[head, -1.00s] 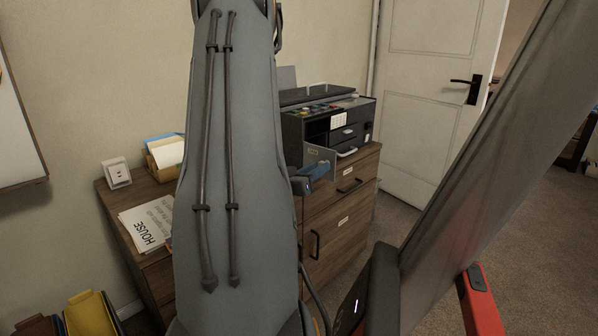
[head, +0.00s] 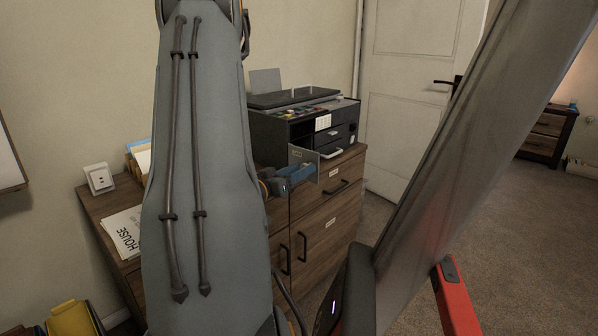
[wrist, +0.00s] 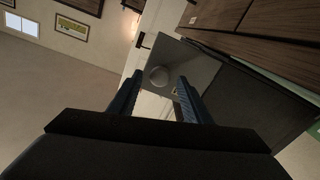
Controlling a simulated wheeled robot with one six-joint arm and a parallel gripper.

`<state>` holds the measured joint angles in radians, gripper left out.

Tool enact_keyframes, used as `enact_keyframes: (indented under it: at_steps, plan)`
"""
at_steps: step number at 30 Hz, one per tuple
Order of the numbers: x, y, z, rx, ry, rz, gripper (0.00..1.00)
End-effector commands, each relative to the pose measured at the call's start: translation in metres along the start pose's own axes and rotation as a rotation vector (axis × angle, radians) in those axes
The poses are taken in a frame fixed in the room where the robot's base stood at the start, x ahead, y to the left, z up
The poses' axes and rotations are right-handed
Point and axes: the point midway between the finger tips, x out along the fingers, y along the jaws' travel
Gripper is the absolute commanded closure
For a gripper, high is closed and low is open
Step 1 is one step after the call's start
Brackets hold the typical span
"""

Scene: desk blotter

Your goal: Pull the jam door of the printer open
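The printer (head: 262,128) is a dark box with a raised lid, standing on a wooden cabinet. Its jam door (head: 302,155) is a grey panel at the lower left of the front, standing out at an angle with a dark opening behind it. In the wrist view the grey panel (wrist: 200,66) carries a pale round knob (wrist: 159,76). My gripper (head: 309,172) is in front of the panel and hides part of it. In the wrist view the two fingers of my gripper (wrist: 160,79) are apart, with the knob showing between their tips and visible gaps at both sides.
The wooden cabinet (head: 330,222) with black handles stands below the printer. Papers (head: 122,232) and a small white box (head: 99,178) lie at left. A white room door (head: 405,110) stands behind. Carpet floor (head: 500,215) is open at right.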

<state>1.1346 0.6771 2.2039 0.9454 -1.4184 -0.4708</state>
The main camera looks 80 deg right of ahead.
Motion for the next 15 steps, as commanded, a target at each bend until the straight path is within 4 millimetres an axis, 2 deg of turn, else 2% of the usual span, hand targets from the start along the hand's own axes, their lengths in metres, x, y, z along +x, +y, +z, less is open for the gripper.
enact_keyframes:
  at_steps: [7,15]
  plan:
    - [-0.007,0.0,0.001,-0.001,-0.002,-0.001,0.56]
    - [-0.049,-0.001,0.001,-0.002,-0.001,-0.003,0.56]
